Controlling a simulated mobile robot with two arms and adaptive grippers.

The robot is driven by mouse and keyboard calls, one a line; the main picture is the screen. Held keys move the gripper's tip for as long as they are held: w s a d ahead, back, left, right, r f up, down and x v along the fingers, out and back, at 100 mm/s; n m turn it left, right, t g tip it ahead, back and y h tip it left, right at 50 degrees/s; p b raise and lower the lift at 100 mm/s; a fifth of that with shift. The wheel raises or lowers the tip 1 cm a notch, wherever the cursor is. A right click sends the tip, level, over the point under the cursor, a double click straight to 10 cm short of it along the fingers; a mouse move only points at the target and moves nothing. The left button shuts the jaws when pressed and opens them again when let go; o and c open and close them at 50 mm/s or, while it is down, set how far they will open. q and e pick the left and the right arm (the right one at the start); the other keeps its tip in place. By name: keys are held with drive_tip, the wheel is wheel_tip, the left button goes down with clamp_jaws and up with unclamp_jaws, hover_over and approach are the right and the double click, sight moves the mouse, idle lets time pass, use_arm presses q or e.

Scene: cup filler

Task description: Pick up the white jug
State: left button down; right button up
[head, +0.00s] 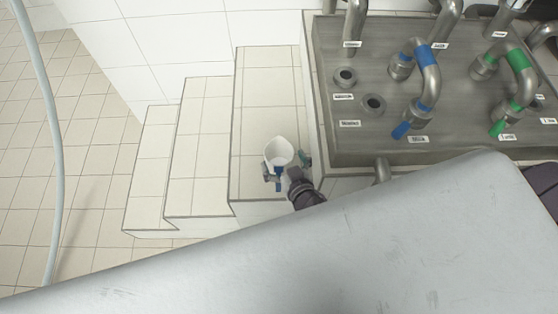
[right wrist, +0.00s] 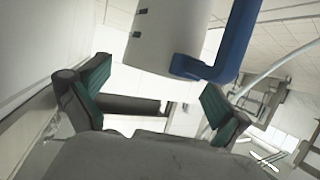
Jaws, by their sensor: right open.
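The handle's lower end is close to the right finger. The jaws look empty. My left gripper does not show.
A metal panel (head: 440,145) with pipes and blue and green valves stands right of the jug. Tiled steps (head: 195,140) go down to the left. A white wall (head: 180,40) is behind. A pale hose (head: 48,120) hangs at the left.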

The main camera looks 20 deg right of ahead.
sight(281, 157)
drive_tip(key=x, duration=0.3)
drive_tip(key=shift+w+f, duration=0.25)
drive_tip(key=shift+r, duration=0.1)
drive_tip(key=c, duration=1.4)
